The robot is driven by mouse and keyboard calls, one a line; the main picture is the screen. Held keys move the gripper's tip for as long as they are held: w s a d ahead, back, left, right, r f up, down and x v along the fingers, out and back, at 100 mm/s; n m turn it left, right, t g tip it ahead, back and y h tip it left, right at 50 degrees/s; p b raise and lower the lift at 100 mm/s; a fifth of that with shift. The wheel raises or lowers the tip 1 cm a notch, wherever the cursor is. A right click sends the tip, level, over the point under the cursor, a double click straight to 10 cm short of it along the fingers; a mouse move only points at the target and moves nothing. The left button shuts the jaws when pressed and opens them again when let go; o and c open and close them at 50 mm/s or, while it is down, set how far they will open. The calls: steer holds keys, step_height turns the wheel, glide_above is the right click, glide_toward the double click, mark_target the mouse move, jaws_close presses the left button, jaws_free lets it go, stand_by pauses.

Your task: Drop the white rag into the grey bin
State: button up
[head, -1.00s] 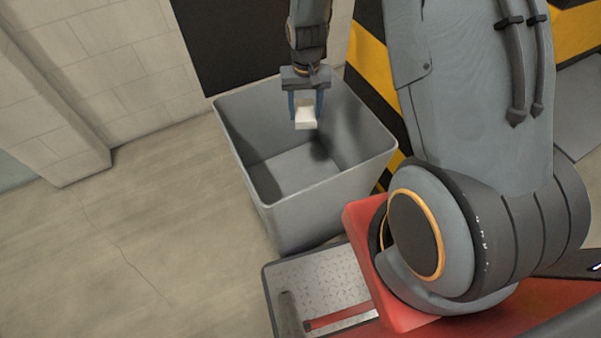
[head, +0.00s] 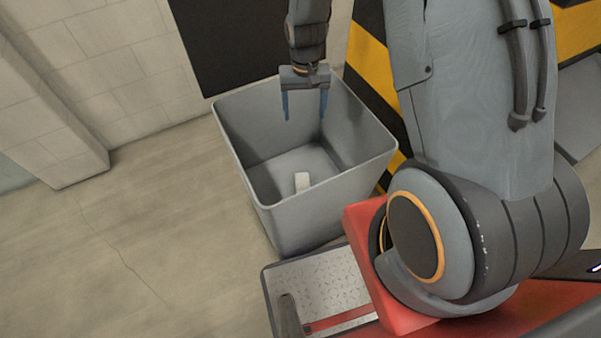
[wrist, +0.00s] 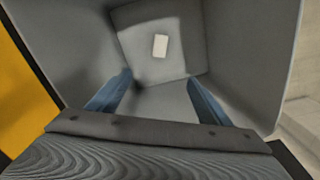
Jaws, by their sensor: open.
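The white rag (head: 302,181) is a small white block-like piece inside the grey bin (head: 330,205), in the lower part of its opening in the head view. In the wrist view the rag (wrist: 160,45) shows against the bin's floor (wrist: 165,75), clear of my fingers. My gripper (head: 305,115) is over the bin's opening, pointing down, with its two blue fingers spread and nothing between them. The fingers also show apart in the wrist view (wrist: 158,95). The bin is upright on the floor and otherwise looks empty.
A black and yellow striped panel (head: 372,60) stands right behind the bin. A pale block wall (head: 120,60) is at the left and back. The floor (head: 110,240) left of the bin is clear.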

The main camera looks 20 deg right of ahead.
step_height(320, 180, up, 7)
steer(key=b, duration=0.1)
steer(key=shift+f, duration=0.15)
steer(key=shift+s, duration=0.1)
stand_by(0.4)
